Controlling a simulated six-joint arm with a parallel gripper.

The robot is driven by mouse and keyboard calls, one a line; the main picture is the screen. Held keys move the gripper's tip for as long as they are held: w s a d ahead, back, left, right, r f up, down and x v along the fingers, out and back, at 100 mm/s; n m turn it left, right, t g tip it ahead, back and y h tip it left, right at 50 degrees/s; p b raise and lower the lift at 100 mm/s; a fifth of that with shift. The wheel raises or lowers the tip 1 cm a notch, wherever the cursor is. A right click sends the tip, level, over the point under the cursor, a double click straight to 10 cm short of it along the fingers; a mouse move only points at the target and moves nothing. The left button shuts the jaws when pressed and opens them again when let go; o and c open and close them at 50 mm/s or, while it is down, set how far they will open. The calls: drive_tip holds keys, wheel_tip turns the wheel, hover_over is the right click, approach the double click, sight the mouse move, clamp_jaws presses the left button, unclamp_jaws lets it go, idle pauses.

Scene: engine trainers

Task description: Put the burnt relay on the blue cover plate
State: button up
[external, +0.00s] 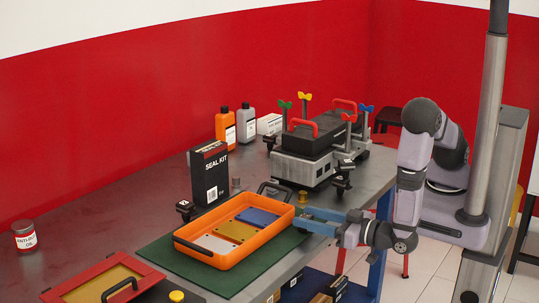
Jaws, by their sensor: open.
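The blue cover plate (262,215) lies in the orange tray (205,259), toward its far right end, beside a yellow plate (236,231) and a pale grey plate (214,244). My gripper (301,220) is low at the tray's right side, its blue fingers pointing left. It is open, with nothing visibly held. A small black block with a white label (185,207) stands left of the tray. Similar dark blocks (343,184) sit by the engine trainer (303,168). I cannot tell which one, if any, is the burnt relay.
The tray rests on a green mat (150,255). A black seal kit box (209,172) stands behind it. Bottles (225,127) stand at the back, a small jar (25,237) at left. A red-framed lid (105,280) lies in front.

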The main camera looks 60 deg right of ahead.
sight(325, 236)
drive_tip(key=s, duration=0.1)
drive_tip(key=s+b, duration=0.1)
drive_tip(key=s, duration=0.1)
drive_tip(key=s+f, duration=0.1)
drive_tip(key=shift+s+d, duration=0.15)
drive_tip(key=shift+d, duration=0.15)
drive_tip(key=shift+o, duration=0.5)
drive_tip(key=shift+s+d, duration=0.2)
drive_tip(key=shift+s, duration=0.6)
drive_tip(key=shift+r, duration=0.1)
drive_tip(key=s+r+p, duration=0.1)
drive_tip(key=p, duration=0.2)
drive_tip(key=shift+a+r+p, duration=0.1)
drive_tip(key=shift+p, duration=0.2)
drive_tip(key=shift+w+a+f+p, duration=0.15)
drive_tip(key=shift+w+p, duration=0.2)
drive_tip(key=shift+w, duration=0.9)
drive_tip(key=shift+w+a+p, duration=0.1)
drive_tip(key=shift+w+p, duration=0.25)
drive_tip(key=shift+w, duration=0.85)
drive_tip(key=shift+w+a+f+p, duration=0.15)
drive_tip(key=shift+w+p, duration=0.2)
drive_tip(key=shift+w, duration=0.9)
